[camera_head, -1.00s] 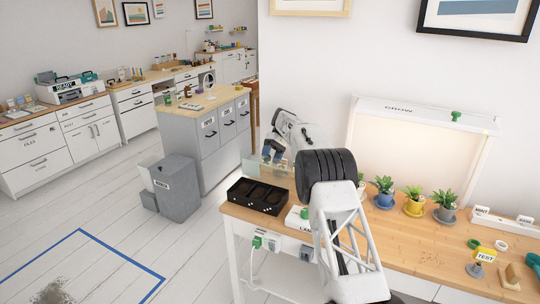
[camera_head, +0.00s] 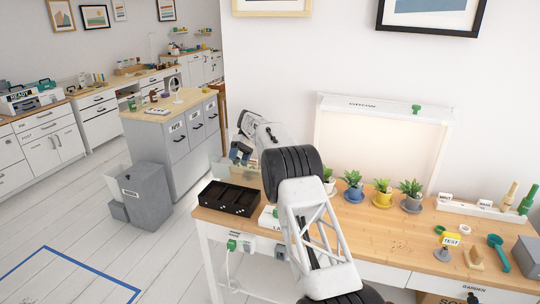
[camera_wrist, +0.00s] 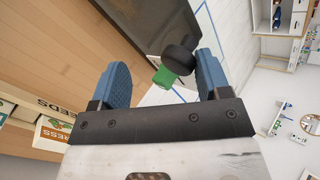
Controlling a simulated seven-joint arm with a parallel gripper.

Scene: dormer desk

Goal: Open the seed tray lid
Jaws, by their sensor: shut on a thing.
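A clear, box-like seed tray (camera_head: 226,172) appears to stand at the desk's back left end, just below my gripper (camera_head: 238,158). It is small and partly hidden by my arm and gripper. In the wrist view, a dark, glossy panel (camera_wrist: 140,18), seemingly the lid, lies past the fingertips. A round black knob (camera_wrist: 181,52) with a green end (camera_wrist: 165,77) sits between the two blue fingers of my gripper (camera_wrist: 164,62). My gripper is shut on this knob. I cannot tell how far the lid is tilted.
A black compartment tray (camera_head: 230,198) stands in front on the wooden desk (camera_head: 390,240). Several potted plants line the desk to the right, before a lit grow panel (camera_head: 375,145). A grey bin (camera_head: 145,195) stands on the floor at left. The desk's middle is mostly clear.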

